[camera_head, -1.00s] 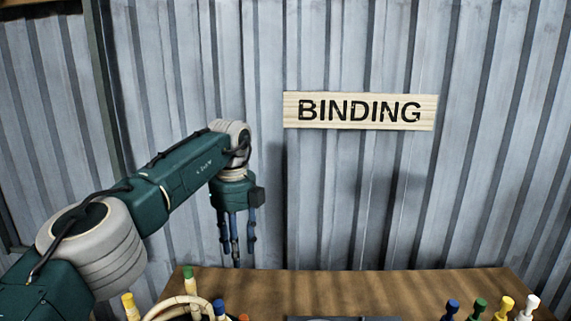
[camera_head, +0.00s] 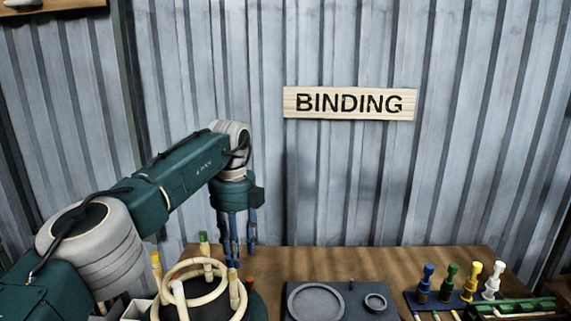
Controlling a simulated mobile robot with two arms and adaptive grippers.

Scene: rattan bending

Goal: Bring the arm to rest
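My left arm comes in from the left, and its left gripper (camera_head: 238,252) points down with its blue-grey fingers apart. Nothing shows between the fingers. The gripper hangs above the back left part of the wooden table (camera_head: 455,258), in front of the grey metal wall. My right arm and gripper do not show.
A rattan ring piece (camera_head: 205,268) with colour-tipped pegs stands at the table's left, below the gripper. A dark plate (camera_head: 335,284) with round rings lies in the middle. Coloured pegs (camera_head: 447,282) stand in a rack at right. A BINDING sign (camera_head: 349,103) hangs on the wall.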

